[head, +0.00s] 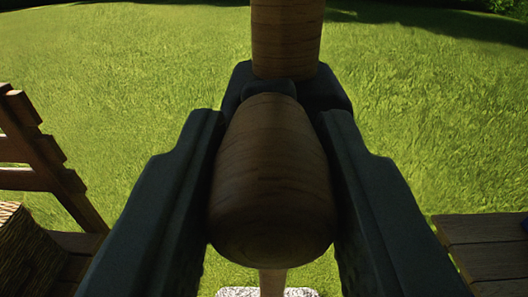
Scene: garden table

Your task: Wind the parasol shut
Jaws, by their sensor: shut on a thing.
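My gripper (270,125) has one dark finger on each side of a wooden knob (270,190) and is shut on it. The knob is thick and rounded, with its broad end facing me. Behind it is a dark housing (336,92) on the parasol's wooden pole (287,38). The pole rises out of the top of the picture, and a thinner stretch of it (272,281) shows below the knob. The canopy is out of view, so I cannot tell how far open it is. Any crank arm behind the knob is hidden.
A slatted wooden chair (45,165) stands at the left, with a woven straw-coloured thing (25,255) in front of it. A wooden slatted surface (485,245) is at the lower right. A pale speckled slab (235,292) lies below the pole. Open lawn (440,130) lies beyond.

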